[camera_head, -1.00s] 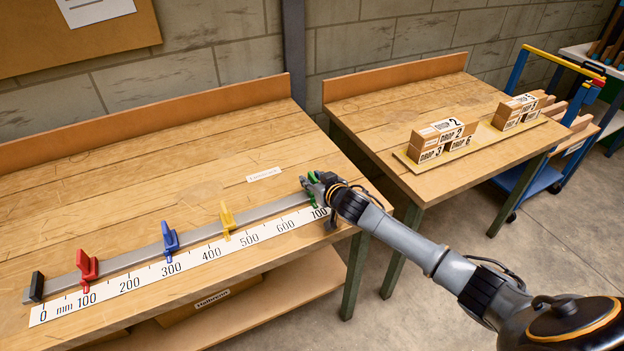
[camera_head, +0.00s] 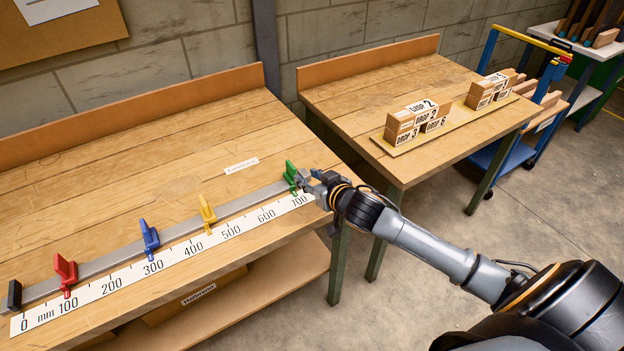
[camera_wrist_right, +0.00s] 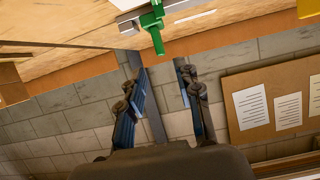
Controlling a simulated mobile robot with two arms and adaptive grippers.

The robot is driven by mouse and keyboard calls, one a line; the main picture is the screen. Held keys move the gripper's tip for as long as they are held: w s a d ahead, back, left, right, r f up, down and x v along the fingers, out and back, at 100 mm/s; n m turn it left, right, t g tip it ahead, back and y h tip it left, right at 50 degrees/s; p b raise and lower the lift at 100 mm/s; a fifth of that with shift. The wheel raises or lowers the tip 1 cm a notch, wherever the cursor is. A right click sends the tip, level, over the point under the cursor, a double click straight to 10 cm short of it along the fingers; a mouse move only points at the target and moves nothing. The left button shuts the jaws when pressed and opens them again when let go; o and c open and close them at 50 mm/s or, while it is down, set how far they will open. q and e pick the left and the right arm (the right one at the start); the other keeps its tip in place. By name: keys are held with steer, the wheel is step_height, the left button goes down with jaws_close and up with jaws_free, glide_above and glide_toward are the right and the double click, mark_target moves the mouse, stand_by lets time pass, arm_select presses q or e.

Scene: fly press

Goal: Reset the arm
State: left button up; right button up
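My right gripper (camera_head: 316,181) is just right of the green slider (camera_head: 291,177), at the far right end of the metal rail (camera_head: 182,230). In the right wrist view my right gripper (camera_wrist_right: 160,72) has its two fingers spread with nothing between them. The green slider (camera_wrist_right: 152,25) stands beyond the fingertips there, apart from them. Yellow (camera_head: 208,214), blue (camera_head: 149,238) and red (camera_head: 66,273) sliders stand on the rail further left. My left gripper is not in view.
A millimetre scale (camera_head: 130,281) lies along the rail on the wooden bench (camera_head: 120,180). A second table (camera_head: 350,92) at the right holds labelled wooden blocks (camera_head: 409,125) on a board. A blue trolley (camera_head: 513,155) stands beyond it. Floor shows between the tables.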

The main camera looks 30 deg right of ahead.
steer(key=shift+s+r, duration=0.25)
steer(key=shift+s, duration=0.3)
